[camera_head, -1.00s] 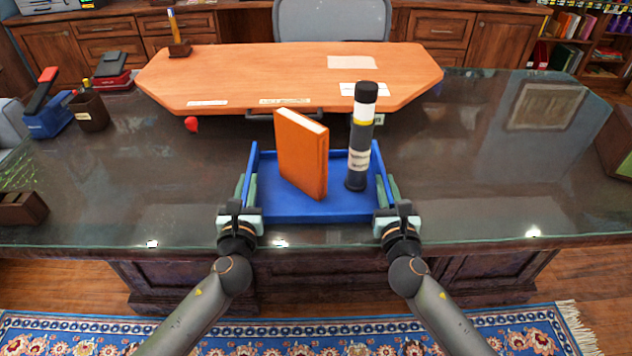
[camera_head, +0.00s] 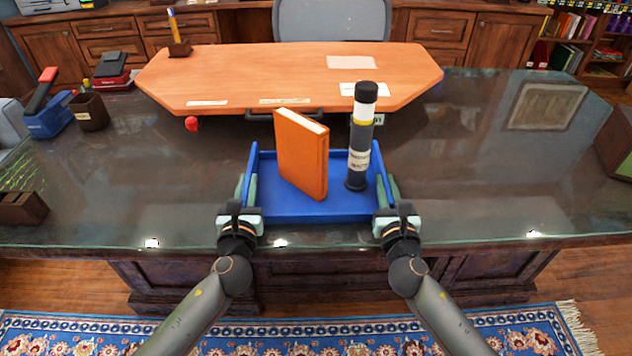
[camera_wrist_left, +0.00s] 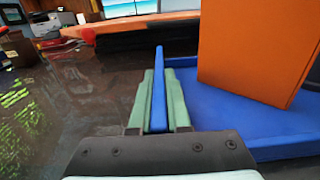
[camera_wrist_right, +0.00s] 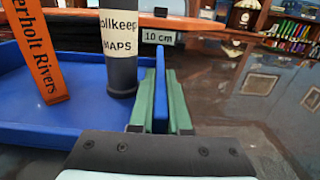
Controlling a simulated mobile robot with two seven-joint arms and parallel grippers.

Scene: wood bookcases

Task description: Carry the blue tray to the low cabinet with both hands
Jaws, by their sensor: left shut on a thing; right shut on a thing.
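The blue tray (camera_head: 290,208) is at the near edge of the dark glossy desk. An orange book (camera_head: 302,155) and a dark cylinder with a white band and a label (camera_head: 360,140) stand upright in it. My left gripper (camera_head: 246,192) is shut on the tray's left wall, which shows between the green fingers in the left wrist view (camera_wrist_left: 158,95). My right gripper (camera_head: 387,192) is shut on the right wall, as in the right wrist view (camera_wrist_right: 161,90). I cannot tell whether the tray touches the desk. I cannot identify the low cabinet.
An orange-brown raised board (camera_head: 270,75) lies behind the tray, with a small red object (camera_head: 192,124) at its front edge. A blue stapler-like object (camera_head: 48,118) and a pen cup (camera_head: 89,108) stand at the left. The desk right of the tray (camera_head: 470,160) is clear.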

